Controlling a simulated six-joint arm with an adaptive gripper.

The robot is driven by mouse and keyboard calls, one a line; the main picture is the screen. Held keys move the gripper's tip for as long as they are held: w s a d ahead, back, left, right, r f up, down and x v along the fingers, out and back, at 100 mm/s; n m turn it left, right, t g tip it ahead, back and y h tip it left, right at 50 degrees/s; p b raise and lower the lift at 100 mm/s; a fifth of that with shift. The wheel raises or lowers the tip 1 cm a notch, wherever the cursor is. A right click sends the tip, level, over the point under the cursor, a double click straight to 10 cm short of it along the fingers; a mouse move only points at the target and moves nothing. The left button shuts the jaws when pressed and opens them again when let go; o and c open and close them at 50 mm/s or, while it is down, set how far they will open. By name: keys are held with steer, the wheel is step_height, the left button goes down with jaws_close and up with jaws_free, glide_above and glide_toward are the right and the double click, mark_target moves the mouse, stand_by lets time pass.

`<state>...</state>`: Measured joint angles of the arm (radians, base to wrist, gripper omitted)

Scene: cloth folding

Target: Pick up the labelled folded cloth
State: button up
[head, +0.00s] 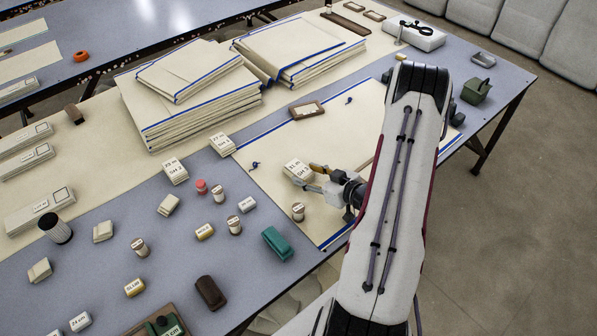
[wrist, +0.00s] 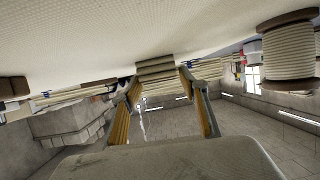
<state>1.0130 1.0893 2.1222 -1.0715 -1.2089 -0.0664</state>
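The labelled folded cloth (head: 297,169) is a small cream stack with dark print on its label, lying on the large cream cloth sheet (head: 345,122). My gripper (head: 308,178) is low at its right side, fingers spread and pointing at it. In the wrist view, the folded cloth (wrist: 155,69) shows as a layered edge between or just beyond the fingertips of my gripper (wrist: 160,80). The tips are close to its two sides; whether they touch is unclear. The wrist view appears upside down, with the work surface at the top.
A spool (head: 298,212) stands just below the cloth; it looks large in the wrist view (wrist: 287,52). A teal block (head: 278,244) and several small labelled packets and spools lie left.

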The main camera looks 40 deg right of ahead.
steer(key=c, duration=0.5)
steer(key=shift+r, duration=0.2)
steer(key=shift+r, duration=4.8)
